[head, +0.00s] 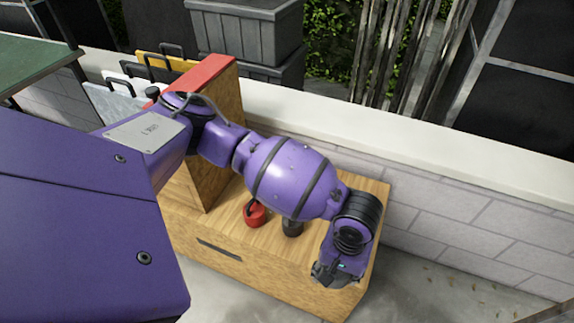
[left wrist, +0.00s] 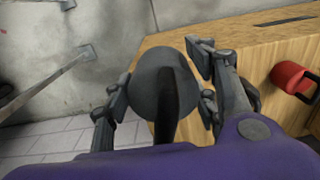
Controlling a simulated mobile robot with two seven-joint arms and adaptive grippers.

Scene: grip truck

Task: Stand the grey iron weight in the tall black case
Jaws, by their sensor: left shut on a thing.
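My left gripper (head: 336,274) hangs over the right front end of the wooden cabinet in the head view. In the left wrist view its fingers (left wrist: 163,92) are shut on a round, dark grey thing, which looks like the grey iron weight (left wrist: 150,75). A darker band, perhaps its handle, runs down toward the camera. The weight is hidden by the gripper in the head view. I cannot pick out the tall black case for certain. My right gripper is in neither view.
On the wooden cabinet (head: 215,252) stand a red weight with a handle (head: 255,214) and a small black thing (head: 292,228). A tall red-topped wooden block (head: 222,100) rises at its left. A white-topped wall (head: 450,145) runs behind. Grey crates (head: 245,35) stand beyond.

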